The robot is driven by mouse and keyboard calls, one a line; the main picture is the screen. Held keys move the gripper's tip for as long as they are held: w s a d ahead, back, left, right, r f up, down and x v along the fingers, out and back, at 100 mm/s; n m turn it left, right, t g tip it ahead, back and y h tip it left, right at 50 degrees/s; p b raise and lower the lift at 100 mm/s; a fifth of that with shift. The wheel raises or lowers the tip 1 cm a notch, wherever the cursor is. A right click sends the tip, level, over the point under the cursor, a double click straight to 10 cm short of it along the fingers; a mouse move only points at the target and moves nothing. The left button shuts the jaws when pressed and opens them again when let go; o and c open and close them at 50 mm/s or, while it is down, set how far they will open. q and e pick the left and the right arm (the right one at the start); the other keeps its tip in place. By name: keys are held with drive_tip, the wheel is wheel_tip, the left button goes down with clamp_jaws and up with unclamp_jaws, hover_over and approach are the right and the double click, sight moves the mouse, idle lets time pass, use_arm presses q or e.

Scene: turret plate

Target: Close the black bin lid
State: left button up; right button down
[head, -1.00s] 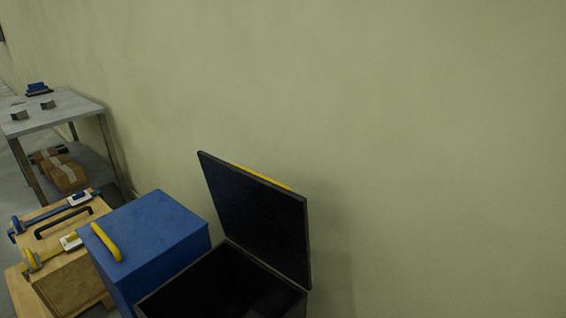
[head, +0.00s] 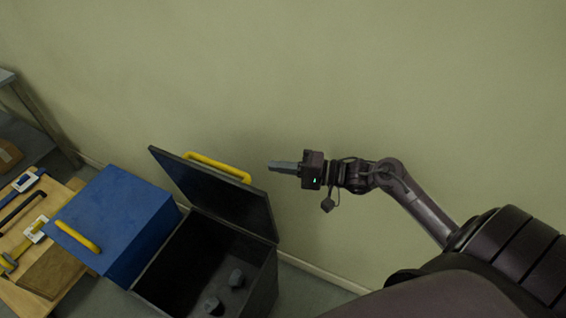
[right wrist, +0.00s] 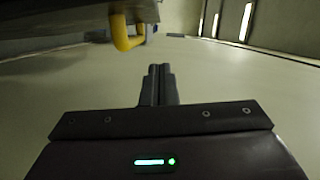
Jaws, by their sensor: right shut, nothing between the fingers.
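The black bin (head: 262,290) stands against the wall with its black lid (head: 218,197) raised and leaning back. A yellow handle (head: 217,165) shows along the lid's top edge, on the far side. My right gripper (head: 270,166) is shut and empty, to the right of the handle and apart from it, near the wall. In the right wrist view the shut fingers (right wrist: 158,72) point ahead, and the yellow handle (right wrist: 124,36) is at upper left, below a dark panel. My left gripper is not in view.
A closed blue bin (head: 120,215) with a yellow handle stands to the left. The wall (head: 400,80) is close behind.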

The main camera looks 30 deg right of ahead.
drive_tip(key=a+p, duration=0.1)
drive_tip(key=a, duration=0.1)
drive_tip(key=w+a+p, duration=0.1)
drive_tip(key=a, duration=0.2)
drive_tip(key=w+a+f, duration=0.1)
drive_tip(key=a, duration=0.1)
drive_tip(key=shift+a+p, duration=0.35)
drive_tip(key=shift+p, duration=0.05)
drive_tip(key=shift+w, duration=0.15)
